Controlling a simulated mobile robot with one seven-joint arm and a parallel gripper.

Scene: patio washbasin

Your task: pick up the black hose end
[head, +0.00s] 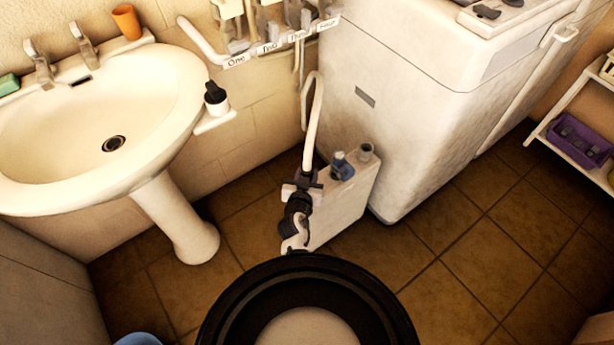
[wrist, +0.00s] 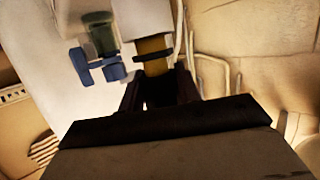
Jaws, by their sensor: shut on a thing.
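A white hose (head: 313,115) hangs from the pipes on the wall and runs down to my gripper (head: 302,184). My dark gripper is shut on the lower end of this hose, beside the white box. In the wrist view the hose end (wrist: 153,46) looks yellow-brown with a dark band and sits at the fingertips (wrist: 158,90). My fingers hide its tip, and I see no clear black on it apart from the band. A separate black piece (head: 215,93) stands in a small white holder at the basin's right side.
The washbasin (head: 60,140) is at left. Brown floor (head: 440,250) is clear at right.

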